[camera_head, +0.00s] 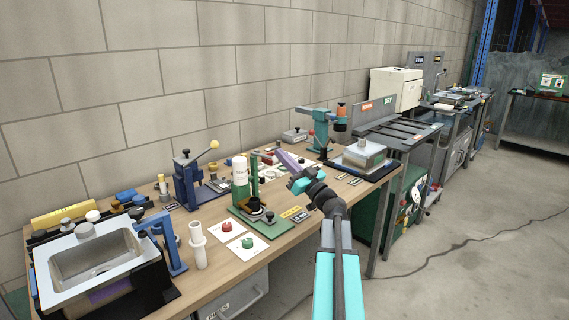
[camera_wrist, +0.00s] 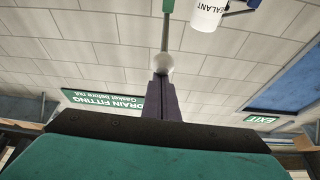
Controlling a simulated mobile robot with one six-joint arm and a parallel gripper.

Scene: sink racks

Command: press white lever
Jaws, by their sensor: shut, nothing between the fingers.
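In the head view my gripper (camera_head: 280,154) reaches over the workbench, just right of a green stand (camera_head: 254,177) with a white bottle (camera_head: 240,168). The knob is too small to make out clearly there. The white sealant container (camera_wrist: 207,16) also shows beside the rod in the wrist view.
A blue press (camera_head: 187,182) with a cream-knobbed handle stands left of the green stand. A sink basin (camera_head: 65,252) and white pipe (camera_head: 198,245) are at the front left. A teal machine (camera_head: 320,128) stands behind my gripper, a brick wall behind the bench (camera_head: 215,278).

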